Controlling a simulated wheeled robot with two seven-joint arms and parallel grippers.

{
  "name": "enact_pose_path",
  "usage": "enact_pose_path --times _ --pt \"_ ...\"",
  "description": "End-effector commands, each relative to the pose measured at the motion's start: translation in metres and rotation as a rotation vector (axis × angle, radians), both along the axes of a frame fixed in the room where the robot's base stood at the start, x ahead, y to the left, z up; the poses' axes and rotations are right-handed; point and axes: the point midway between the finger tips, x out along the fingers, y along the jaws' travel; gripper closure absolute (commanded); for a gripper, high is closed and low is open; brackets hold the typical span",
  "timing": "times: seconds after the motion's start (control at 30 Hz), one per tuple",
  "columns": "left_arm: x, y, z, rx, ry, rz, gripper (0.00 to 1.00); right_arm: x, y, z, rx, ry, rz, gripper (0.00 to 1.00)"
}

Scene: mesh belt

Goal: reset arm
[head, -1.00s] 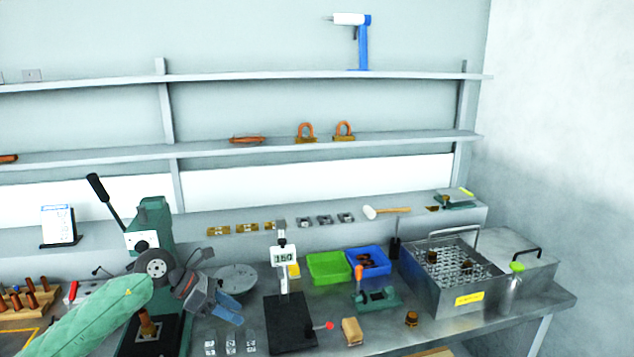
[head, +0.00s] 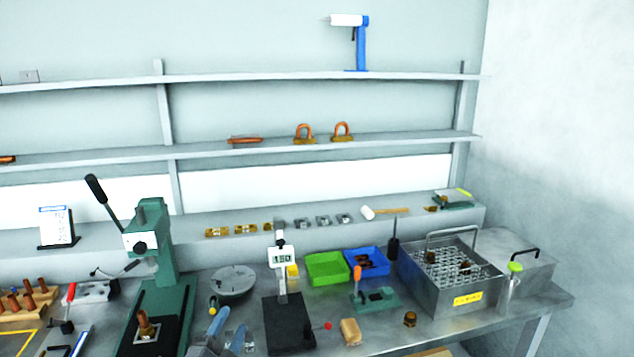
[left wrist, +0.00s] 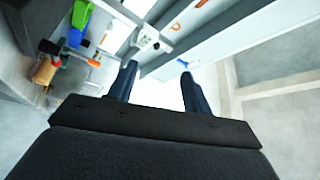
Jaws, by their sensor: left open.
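My left gripper (head: 231,328) shows at the bottom of the head view, with its two blue-grey fingers apart and nothing between them. It is low at the front of the bench, left of the black-based gauge stand (head: 287,322). In the left wrist view its two dark fingers (left wrist: 160,88) are spread, with only free space and parts of the room between them. Its arm is mostly below the picture edge. My right gripper is not in view.
The workbench (head: 380,335) holds a green press (head: 150,245), a round grey plate (head: 233,281), green (head: 327,268) and blue (head: 367,260) bins and a metal basket tank (head: 440,290). Small clear pieces lie close to my gripper. Shelves run along the wall.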

Motion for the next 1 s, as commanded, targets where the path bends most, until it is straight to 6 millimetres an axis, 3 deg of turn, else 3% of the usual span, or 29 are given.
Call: enact_pose_path --times 0.27,0.4,0.5,0.7,1.0 --pt "-0.068 0.040 -0.113 -0.376 0.521 0.273 0.50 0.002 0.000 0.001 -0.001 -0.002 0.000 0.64" --pt "-0.124 0.047 -0.169 -0.529 0.796 0.398 0.50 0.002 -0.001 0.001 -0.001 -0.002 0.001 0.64" --pt "-0.163 0.046 -0.197 -0.605 0.960 0.468 0.50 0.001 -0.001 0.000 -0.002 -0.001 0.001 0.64" --pt "-0.220 0.040 -0.227 -0.691 1.181 0.556 0.50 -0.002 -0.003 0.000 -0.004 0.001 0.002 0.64" --pt "-0.280 0.031 -0.247 -0.760 1.400 0.635 0.50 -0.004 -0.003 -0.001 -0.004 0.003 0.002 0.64"
